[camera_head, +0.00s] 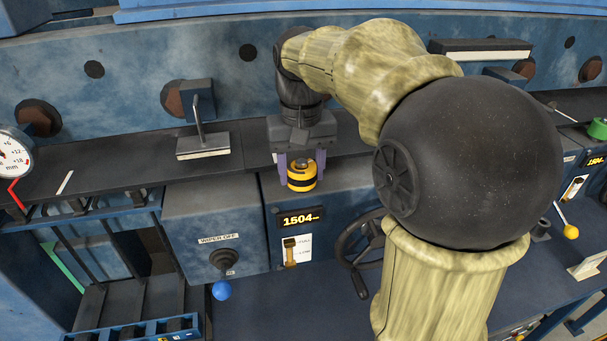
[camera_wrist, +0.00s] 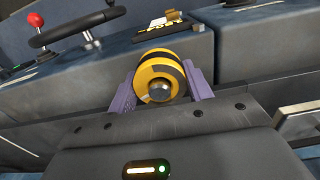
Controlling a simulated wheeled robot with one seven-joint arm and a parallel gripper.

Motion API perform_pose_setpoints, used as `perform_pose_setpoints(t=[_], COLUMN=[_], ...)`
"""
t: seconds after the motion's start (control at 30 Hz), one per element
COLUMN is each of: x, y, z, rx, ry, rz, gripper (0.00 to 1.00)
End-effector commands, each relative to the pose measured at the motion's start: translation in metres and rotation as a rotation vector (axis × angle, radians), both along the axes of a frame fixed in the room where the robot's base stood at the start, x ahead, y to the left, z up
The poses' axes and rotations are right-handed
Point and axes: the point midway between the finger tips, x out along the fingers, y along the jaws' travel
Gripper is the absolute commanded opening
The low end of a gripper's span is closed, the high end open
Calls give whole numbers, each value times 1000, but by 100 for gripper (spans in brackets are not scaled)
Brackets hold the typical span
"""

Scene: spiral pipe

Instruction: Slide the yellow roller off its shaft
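The yellow roller (camera_head: 302,178) has black bands and sits at the front edge of the dark ledge, beneath my gripper (camera_head: 302,170). In the wrist view the roller (camera_wrist: 151,68) lies between my two purple fingers (camera_wrist: 160,88), which appear to press against its left and right sides. A round grey metal shaft end (camera_wrist: 160,91) shows in the middle of the roller's face. The rest of the shaft is hidden inside and behind the roller.
Below the roller are a 1504 display (camera_head: 301,219) and a small brass lever (camera_head: 290,252). A black handwheel (camera_head: 358,250) stands to the right. A blue-knobbed lever (camera_head: 221,289) is at the lower left. A block with an upright handle (camera_head: 203,146) sits on the ledge to the left.

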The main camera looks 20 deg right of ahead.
Motion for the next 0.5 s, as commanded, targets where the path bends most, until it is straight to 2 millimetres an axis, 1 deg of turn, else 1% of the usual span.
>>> perform_pose_setpoints(t=[0.5], x=[0], y=[1], z=[15], rx=[0], ry=[-1], rz=[2], gripper=[27])
